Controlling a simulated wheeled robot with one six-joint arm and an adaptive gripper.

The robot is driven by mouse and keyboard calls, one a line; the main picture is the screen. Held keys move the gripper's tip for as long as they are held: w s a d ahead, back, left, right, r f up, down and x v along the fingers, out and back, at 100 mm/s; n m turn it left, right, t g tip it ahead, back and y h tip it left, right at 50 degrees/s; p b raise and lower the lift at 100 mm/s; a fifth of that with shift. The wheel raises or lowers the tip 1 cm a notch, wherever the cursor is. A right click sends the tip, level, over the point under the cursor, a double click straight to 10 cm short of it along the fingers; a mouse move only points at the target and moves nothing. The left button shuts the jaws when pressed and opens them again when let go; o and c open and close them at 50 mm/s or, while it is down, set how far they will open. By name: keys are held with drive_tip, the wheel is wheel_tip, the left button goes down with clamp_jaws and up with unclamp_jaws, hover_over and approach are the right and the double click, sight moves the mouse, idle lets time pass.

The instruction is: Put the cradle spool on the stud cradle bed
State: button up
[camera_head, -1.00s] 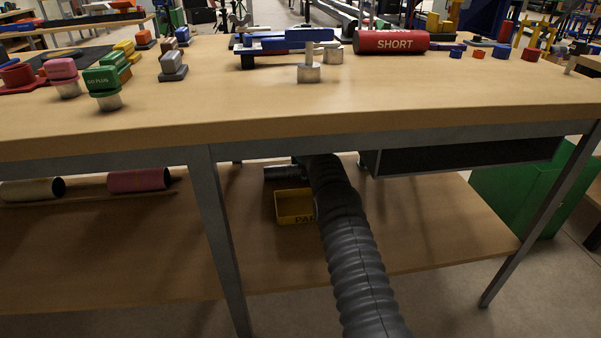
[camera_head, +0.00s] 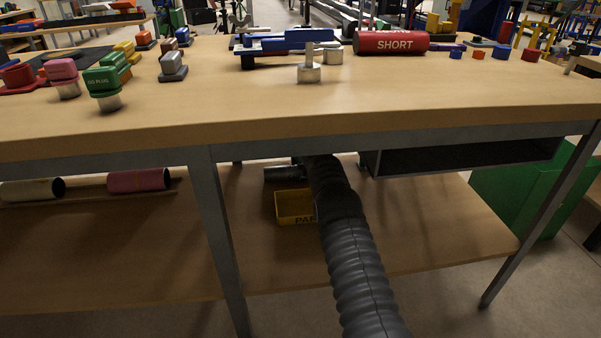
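My dark grey ribbed arm (camera_head: 356,255) reaches from the bottom of the picture in under the tabletop. Its far end is dark and cut off by the table's front edge, so my gripper's fingers do not show. A dark grey cylinder (camera_head: 282,174) sits by the arm's far end; I cannot tell if it is part of my arm. No part is clearly marked as the cradle spool or the stud cradle bed. A red cylinder marked SHORT (camera_head: 391,42) lies on the tabletop at the back. Left of it is a blue fixture (camera_head: 283,43) with metal posts near it.
The workbench top (camera_head: 230,95) has clear room in front. Pink (camera_head: 62,71) and green (camera_head: 103,82) plugs stand at left. On the lower shelf are a yellow bin (camera_head: 296,207), a red roll (camera_head: 138,180) and a tan roll (camera_head: 30,189). A tray (camera_head: 460,157) hangs at right.

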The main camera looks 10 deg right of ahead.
drive_tip(key=c, duration=1)
drive_tip(key=shift+r, duration=0.1)
drive_tip(key=shift+r, duration=0.75)
drive_tip(key=shift+r+p, duration=1.7)
drive_tip(key=shift+r, duration=1.55)
drive_tip(key=shift+a, duration=0.1)
